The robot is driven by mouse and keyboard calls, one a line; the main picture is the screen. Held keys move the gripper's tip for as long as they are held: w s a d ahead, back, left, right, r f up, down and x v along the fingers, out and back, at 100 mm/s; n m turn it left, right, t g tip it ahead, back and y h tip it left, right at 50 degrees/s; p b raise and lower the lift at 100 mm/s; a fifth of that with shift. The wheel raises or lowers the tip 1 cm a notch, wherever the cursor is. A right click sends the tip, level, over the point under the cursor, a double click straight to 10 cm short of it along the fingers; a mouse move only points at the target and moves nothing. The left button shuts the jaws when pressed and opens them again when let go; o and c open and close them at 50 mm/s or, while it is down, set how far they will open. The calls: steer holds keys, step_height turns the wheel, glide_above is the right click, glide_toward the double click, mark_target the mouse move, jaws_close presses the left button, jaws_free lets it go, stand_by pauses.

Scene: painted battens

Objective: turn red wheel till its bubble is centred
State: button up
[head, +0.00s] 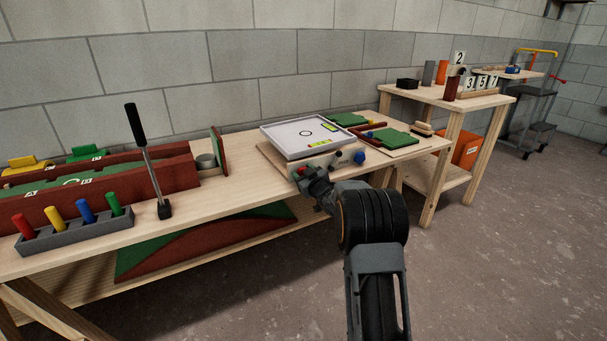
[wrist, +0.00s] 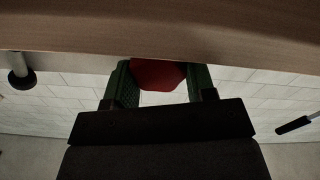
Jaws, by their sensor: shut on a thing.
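The red wheel (wrist: 158,74) sits between the two green-padded fingers of my gripper (wrist: 160,88) in the wrist view, and the fingers are shut on it. In the head view my gripper (head: 310,181) reaches the front left of the levelling board, and only a bit of the red wheel (head: 301,170) shows there. The white tilting board (head: 290,138) carries a dark ring in its middle and yellow-green bubble vials (head: 318,143) near its front right edge. The bubbles are too small to place exactly. A blue wheel (head: 359,157) stands at the board's right front, apart from my gripper.
A long wooden bench (head: 235,195) holds the board. A black lever (head: 150,160) and a grey rack of coloured pegs (head: 75,233) stand to the left. Green panels (head: 398,138) lie to the right. The floor in front is clear.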

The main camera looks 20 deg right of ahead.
steer(key=shift+r, duration=0.1)
steer(key=m+p, duration=0.3)
steer(key=shift+r+p, duration=0.1)
steer(key=shift+p, duration=0.25)
steer(key=m+p, duration=0.2)
steer(key=m, duration=0.1)
steer(key=m+p, duration=0.2)
steer(key=shift+d+f+m, duration=0.2)
steer(key=shift+m, duration=0.2)
steer(key=o, duration=0.9)
steer(key=shift+f, duration=0.15)
